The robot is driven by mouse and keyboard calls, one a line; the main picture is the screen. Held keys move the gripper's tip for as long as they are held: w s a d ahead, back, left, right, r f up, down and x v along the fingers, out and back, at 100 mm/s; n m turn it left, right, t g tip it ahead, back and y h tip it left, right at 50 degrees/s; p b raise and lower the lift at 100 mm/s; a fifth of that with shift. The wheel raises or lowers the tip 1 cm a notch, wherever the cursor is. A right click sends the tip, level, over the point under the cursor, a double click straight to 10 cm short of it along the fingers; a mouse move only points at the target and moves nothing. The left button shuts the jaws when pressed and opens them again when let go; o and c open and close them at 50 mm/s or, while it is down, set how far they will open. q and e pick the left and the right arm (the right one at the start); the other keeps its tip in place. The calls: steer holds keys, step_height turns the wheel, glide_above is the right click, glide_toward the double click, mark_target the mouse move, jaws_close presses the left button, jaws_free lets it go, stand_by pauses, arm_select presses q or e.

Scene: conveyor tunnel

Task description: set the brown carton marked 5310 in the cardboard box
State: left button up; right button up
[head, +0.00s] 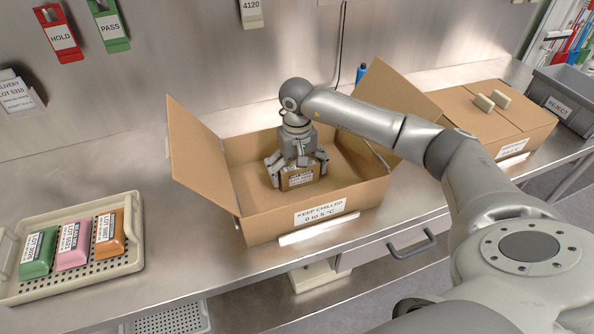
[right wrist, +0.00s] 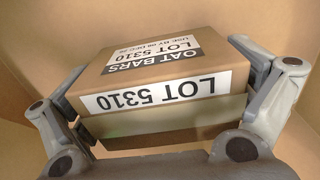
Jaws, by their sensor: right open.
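The brown carton marked 5310 (head: 300,176) is down inside the open cardboard box (head: 262,232), whose front label reads KEEP CHILLED. My right gripper (head: 297,168) reaches down into the box around the carton. In the right wrist view the carton (right wrist: 170,72) shows its OAT BARS LOT 5310 labels, and the fingers (right wrist: 168,100) stand open at its left and right sides. Whether a fingertip still touches the carton is hard to tell. The carton appears to rest on the box floor. My left gripper is not in view.
A cream tray (head: 75,285) with green, pink and orange packs stands at the left. A closed carton (head: 500,125) and a grey REJECT bin (head: 562,100) stand at the right. The box flaps (head: 200,150) stand up on both sides of my right gripper.

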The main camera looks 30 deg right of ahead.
steer(key=shift+r, duration=0.1)
steer(key=shift+r, duration=0.2)
step_height(320, 180, up, 10)
steer(key=shift+r+b, duration=0.2)
steer(key=shift+b, duration=1)
steer(key=shift+r, duration=0.65)
